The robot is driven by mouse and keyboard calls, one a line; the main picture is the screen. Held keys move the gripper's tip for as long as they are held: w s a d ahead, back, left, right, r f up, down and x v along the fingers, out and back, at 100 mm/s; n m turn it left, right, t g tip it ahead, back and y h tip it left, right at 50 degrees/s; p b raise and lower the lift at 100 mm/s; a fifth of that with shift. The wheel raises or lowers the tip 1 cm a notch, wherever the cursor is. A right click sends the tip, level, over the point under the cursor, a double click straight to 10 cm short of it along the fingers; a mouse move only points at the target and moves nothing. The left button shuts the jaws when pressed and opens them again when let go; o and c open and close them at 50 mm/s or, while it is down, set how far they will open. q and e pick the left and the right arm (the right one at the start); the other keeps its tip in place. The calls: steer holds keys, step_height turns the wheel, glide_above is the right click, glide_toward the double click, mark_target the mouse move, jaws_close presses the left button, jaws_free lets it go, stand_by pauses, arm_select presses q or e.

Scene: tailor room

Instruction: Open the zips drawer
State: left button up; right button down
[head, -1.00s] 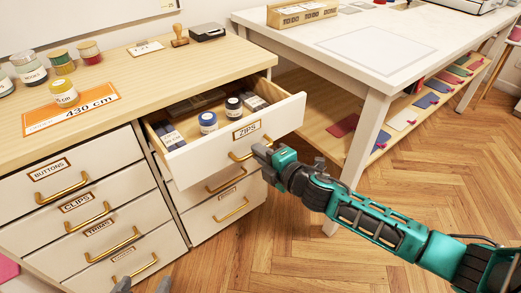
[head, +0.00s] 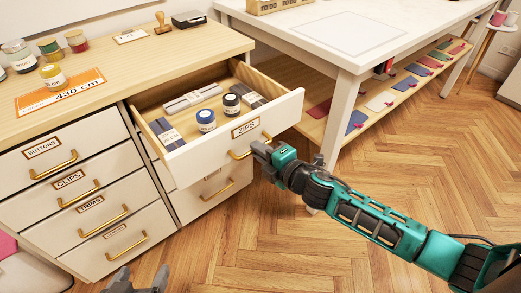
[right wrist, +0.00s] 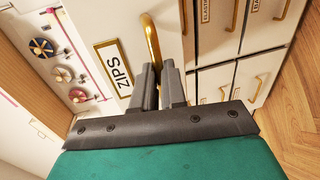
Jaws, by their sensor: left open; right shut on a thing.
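The zips drawer (head: 225,150) is pulled well out of the cabinet in the head view. Its label reads ZIPS, and it holds zip packs and two round tins. Its brass handle (right wrist: 152,45) runs between the fingers of my right gripper (right wrist: 160,82) in the right wrist view. My right gripper (head: 262,151) is shut on this handle at the drawer's front. My left gripper (head: 138,281) is at the bottom edge of the head view, open and empty, below the left drawers.
Closed drawers for buttons, clips and trims (head: 75,185) stand to the left. The cabinet top (head: 110,65) carries several jars, an orange card and a stamp. A white table (head: 365,45) with a lower shelf stands to the right. The wooden floor in front is clear.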

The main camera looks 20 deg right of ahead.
steer(key=c, duration=1.2)
jaws_free()
steer(key=shift+p+v, duration=0.5)
steer(key=shift+v, duration=5.95)
